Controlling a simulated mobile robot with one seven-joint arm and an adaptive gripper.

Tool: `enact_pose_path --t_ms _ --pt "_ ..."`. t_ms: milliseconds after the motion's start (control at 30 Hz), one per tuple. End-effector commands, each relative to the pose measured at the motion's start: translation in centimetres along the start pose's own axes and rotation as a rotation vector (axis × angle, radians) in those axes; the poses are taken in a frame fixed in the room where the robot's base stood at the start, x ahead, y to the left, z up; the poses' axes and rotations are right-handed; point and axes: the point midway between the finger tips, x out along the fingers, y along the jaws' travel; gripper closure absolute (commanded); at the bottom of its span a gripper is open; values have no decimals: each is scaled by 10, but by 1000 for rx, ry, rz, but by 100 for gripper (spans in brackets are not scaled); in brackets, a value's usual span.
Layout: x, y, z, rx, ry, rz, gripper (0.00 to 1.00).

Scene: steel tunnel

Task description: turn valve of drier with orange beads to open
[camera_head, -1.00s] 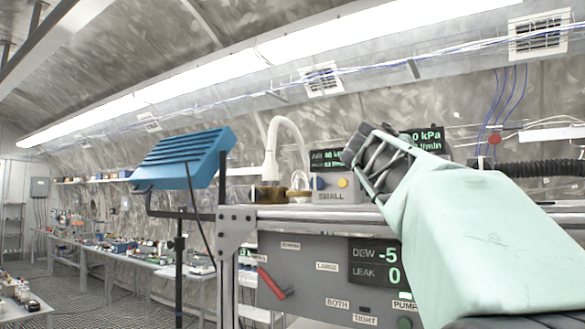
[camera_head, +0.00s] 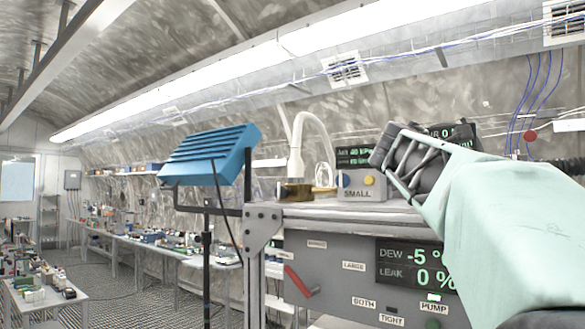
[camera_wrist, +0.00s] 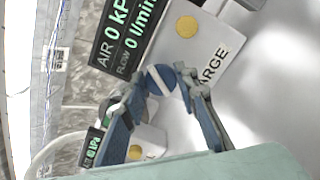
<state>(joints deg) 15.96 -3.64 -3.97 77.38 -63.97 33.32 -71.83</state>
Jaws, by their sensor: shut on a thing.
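A round blue knob with a white stripe (camera_wrist: 160,82) sits on the front of a white unit marked LARGE (camera_wrist: 210,50) in the wrist view. My gripper (camera_wrist: 157,86) has its two fingers on either side of this knob and is shut on it. The stripe runs slantwise in the picture. In the head view my gripper (camera_head: 410,165) is at the right, above the bench top, and hides the LARGE unit's front. The unit marked SMALL (camera_head: 358,190), with a blue and a yellow round part, stands left of it. No drier with orange beads can be made out clearly.
A grey panel (camera_head: 340,262) with a red lever (camera_head: 300,282) and DEW and LEAK displays is below the bench top. A blue lamp-like box (camera_head: 208,153) on a stand is at left. A white hose (camera_head: 315,130) arches behind. The left aisle floor is open.

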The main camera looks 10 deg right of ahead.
Motion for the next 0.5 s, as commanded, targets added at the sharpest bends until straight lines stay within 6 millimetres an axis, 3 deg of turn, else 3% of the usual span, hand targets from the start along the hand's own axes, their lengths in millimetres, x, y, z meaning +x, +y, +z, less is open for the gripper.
enact_pose_path --t_ms 500 --pt "0 2 -1 -436 1 2 96"
